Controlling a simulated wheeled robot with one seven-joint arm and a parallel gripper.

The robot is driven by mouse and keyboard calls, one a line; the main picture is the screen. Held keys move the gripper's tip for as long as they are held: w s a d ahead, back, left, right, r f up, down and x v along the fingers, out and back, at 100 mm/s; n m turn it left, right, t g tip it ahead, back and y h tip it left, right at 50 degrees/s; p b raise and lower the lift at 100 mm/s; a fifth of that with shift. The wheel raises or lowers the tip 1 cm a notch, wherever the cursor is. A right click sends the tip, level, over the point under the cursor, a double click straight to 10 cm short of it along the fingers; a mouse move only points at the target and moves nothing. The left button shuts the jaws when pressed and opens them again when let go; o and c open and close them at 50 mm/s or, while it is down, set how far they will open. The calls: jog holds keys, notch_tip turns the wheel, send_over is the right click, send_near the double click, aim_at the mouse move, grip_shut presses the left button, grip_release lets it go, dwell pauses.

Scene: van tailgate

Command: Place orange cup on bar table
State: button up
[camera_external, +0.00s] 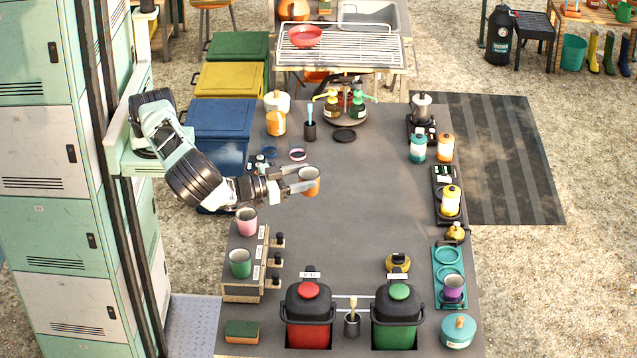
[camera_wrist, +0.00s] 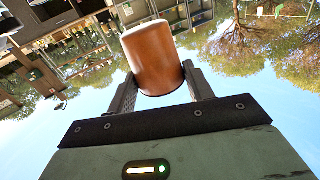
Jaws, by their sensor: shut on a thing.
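The orange cup (camera_external: 309,182) is upright between the fingers of my gripper (camera_external: 299,181) in the external view. My gripper is shut on it and holds it over the left part of the grey table (camera_external: 350,215). How high the cup is above the surface is hard to tell. In the wrist view the orange cup (camera_wrist: 155,60) sits between both fingers of my gripper (camera_wrist: 158,85), with its pale rim toward the top of the picture.
A pink cup (camera_external: 246,222) and a green cup (camera_external: 240,263) stand on a wooden rack at the left edge. Red (camera_external: 309,315) and green (camera_external: 398,317) canisters stand at the front. A purple cup (camera_external: 454,288) stands in the teal holder at right. The table's middle is clear.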

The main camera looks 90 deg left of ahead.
jog(key=w+a+f+h+b, duration=0.1)
jog(key=w+a+f+b, duration=0.1)
jog(key=w+f+b, duration=0.2)
jog(key=shift+w+m+b, duration=0.3)
jog(key=shift+w+b, duration=0.3)
jog(key=shift+w, duration=0.5)
jog(key=shift+a, duration=0.1)
dwell(0.6)
